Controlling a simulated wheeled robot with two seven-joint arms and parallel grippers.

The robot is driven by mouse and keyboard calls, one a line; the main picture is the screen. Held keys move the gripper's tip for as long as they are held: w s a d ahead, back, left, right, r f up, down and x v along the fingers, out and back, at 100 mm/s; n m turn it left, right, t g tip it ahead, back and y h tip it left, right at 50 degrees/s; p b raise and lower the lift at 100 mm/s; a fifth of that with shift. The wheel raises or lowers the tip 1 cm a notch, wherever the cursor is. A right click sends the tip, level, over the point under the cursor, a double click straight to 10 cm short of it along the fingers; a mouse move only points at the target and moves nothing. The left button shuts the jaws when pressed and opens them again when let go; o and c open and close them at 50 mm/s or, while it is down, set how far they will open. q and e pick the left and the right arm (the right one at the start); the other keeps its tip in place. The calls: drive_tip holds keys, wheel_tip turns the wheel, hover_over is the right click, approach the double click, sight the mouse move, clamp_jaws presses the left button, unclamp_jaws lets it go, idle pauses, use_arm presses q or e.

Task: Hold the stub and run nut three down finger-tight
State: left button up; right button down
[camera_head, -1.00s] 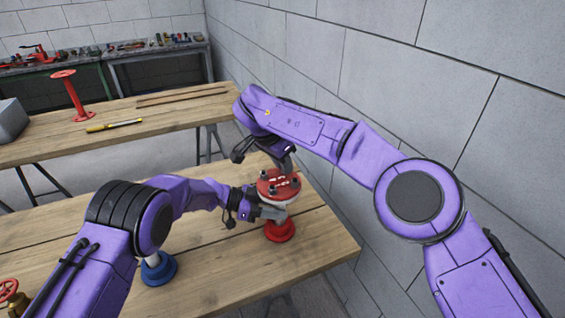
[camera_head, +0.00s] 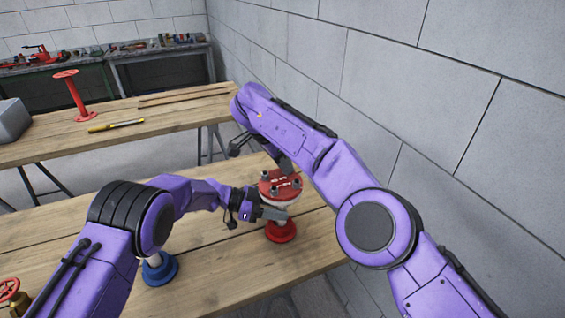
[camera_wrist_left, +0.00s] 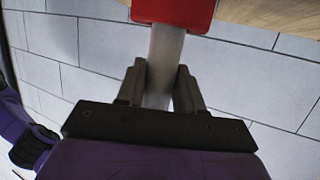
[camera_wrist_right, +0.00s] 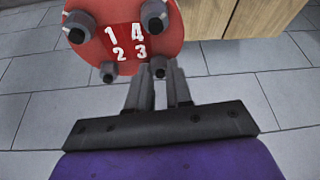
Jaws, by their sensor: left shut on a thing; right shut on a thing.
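The stub is a grey pipe (camera_wrist_left: 165,60) with a red lower flange (camera_head: 281,231) on the table and a red top flange (camera_head: 275,190). My left gripper (camera_head: 276,214) is shut on the pipe, and its fingers lie either side of it in the left wrist view (camera_wrist_left: 161,85). The top flange carries white numbers 1 to 4, each with dark hardware near it. My right gripper (camera_wrist_right: 159,82) is shut on nut three (camera_wrist_right: 159,66), beside the number 3 at the flange's edge. Its fingertips in the head view are partly hidden behind the flange hardware and wrist.
A blue flanged part (camera_head: 160,270) stands on the same wooden table (camera_head: 215,285), partly behind my left arm. A brass valve with a red handwheel (camera_head: 12,292) is at lower left. A block wall (camera_head: 430,110) runs close along the right. A second table (camera_head: 150,135) stands behind.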

drive_tip(key=c, duration=1)
unclamp_jaws()
drive_tip(key=shift+a+f, duration=0.1)
